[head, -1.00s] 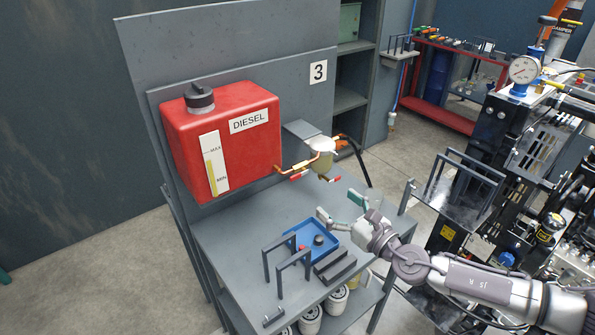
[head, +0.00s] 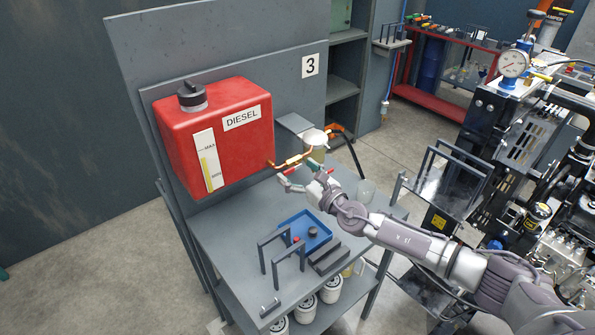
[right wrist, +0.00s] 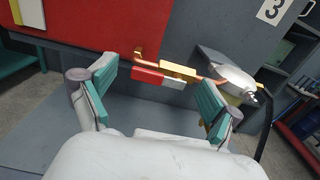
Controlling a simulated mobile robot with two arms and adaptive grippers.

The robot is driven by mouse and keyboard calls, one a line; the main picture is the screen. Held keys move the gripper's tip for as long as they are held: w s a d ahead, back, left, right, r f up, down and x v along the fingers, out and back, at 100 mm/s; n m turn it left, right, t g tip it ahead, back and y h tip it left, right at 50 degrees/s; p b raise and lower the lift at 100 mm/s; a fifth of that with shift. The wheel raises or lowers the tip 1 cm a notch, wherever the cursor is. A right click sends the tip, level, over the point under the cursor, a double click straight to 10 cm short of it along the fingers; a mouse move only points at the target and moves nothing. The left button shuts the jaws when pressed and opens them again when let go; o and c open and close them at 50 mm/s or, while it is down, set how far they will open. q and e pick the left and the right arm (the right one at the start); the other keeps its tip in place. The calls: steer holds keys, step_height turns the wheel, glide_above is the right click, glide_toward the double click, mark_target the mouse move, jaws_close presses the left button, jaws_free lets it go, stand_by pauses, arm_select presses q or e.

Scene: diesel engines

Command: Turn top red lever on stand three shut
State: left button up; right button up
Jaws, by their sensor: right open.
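Stand three carries a red diesel tank (head: 215,135) with a copper pipe running right to a filter with a pale cap (head: 314,137). The top red lever (right wrist: 147,76) lies along this pipe, just below a brass valve body (right wrist: 178,69), with a pale section at its right. In the head view, the lever (head: 292,170) is partly hidden by my gripper. My right gripper (head: 299,175) is open and empty. In the right wrist view, its fingers (right wrist: 158,98) stand either side of the lever, apart from it. My left gripper is out of view.
Below is the grey table (head: 225,245) with a blue tray (head: 322,229), dark handles and blocks. A second red piece (head: 332,173) shows below the filter. A black hose (head: 356,160) hangs right of it. An engine rig (head: 520,140) stands at the right.

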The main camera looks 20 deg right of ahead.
steer(key=c, duration=1.1)
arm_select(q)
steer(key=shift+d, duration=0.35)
arm_select(e)
steer(key=shift+c, duration=0.2)
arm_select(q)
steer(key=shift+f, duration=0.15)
arm_select(e)
steer(key=shift+m, duration=0.3)
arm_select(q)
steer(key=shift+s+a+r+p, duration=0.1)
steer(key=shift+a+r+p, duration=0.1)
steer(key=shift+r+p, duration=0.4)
arm_select(e)
steer(key=shift+w+d+r+m, duration=0.15)
steer(key=shift+d+r+m, duration=0.25)
steer(key=shift+m, duration=2.5)
steer(key=shift+w+d+r+m, duration=0.2)
steer(key=shift+d+m, duration=0.35)
steer(key=shift+m, duration=2.35)
steer(key=shift+w+d+r+m, duration=0.2)
steer(key=shift+d+m, duration=0.3)
steer(key=shift+m, duration=2.4)
steer(key=o, duration=1.1)
steer(key=shift+o, duration=0.2)
